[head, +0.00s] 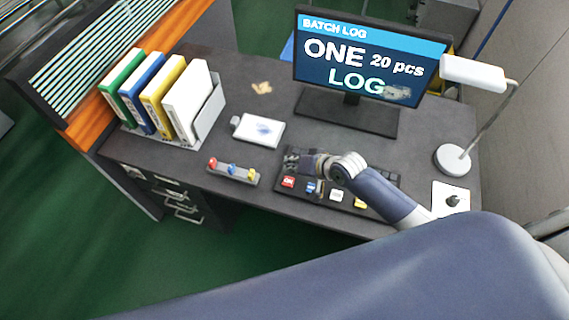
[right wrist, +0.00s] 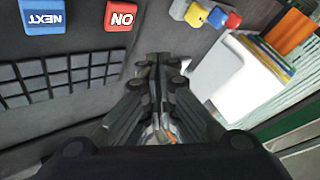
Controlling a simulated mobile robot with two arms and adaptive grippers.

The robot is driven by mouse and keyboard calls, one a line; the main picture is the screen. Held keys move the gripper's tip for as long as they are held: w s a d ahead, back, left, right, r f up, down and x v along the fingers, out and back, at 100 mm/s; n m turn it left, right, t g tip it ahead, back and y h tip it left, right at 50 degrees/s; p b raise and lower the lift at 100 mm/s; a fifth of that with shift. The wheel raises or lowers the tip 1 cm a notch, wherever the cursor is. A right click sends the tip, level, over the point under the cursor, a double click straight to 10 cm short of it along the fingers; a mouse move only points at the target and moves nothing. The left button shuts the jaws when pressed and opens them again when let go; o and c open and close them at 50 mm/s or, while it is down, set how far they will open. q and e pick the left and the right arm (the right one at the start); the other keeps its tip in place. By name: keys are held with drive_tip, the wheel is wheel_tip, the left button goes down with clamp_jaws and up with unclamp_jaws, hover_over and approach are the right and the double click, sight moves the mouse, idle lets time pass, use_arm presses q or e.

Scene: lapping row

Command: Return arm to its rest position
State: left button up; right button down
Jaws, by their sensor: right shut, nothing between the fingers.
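My right arm reaches in from the lower right in the head view. Its gripper (head: 291,160) is over the left end of the dark control keyboard (head: 378,178) on the desk. In the right wrist view the fingers of this gripper (right wrist: 158,60) are together, with nothing between them. A red ON key (right wrist: 121,15) and a blue NEXT key (right wrist: 43,14) show to the left of the fingers there. I cannot tell whether the fingertips touch the keyboard or hover above it. My left gripper is not in view.
A monitor (head: 371,60) reading "BATCH LOG, ONE LOG, 20 pcs" stands behind the keyboard. A lamp (head: 452,159) is at right. A small white box (head: 259,131), a block with coloured knobs (head: 233,173) and binders (head: 166,92) are at left.

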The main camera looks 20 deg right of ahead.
drive_tip(key=s+a+r+n+g+h, duration=0.1)
drive_tip(key=s+a+r+n+g, duration=0.15)
drive_tip(key=s, duration=0.95)
drive_tip(key=s+d+r+n+g+h, duration=0.1)
drive_tip(key=s+d+r+h, duration=0.1)
drive_tip(key=s+d+r, duration=0.3)
drive_tip(key=s+d+r+n+g+h, duration=0.1)
drive_tip(key=s+d, duration=0.1)
drive_tip(key=s, duration=0.6)
wheel_tip(320, 180, down, 29)
drive_tip(key=s+g+b, duration=0.1)
drive_tip(key=b, duration=0.3)
drive_tip(key=s+d+f+g+b, duration=0.1)
drive_tip(key=s+d+f+b, duration=0.2)
drive_tip(key=s+f, duration=1.4)
wheel_tip(320, 180, down, 4)
drive_tip(key=shift+s+f+h+b, duration=0.2)
drive_tip(key=shift+h+b, duration=0.2)
drive_tip(key=shift+b, duration=0.15)
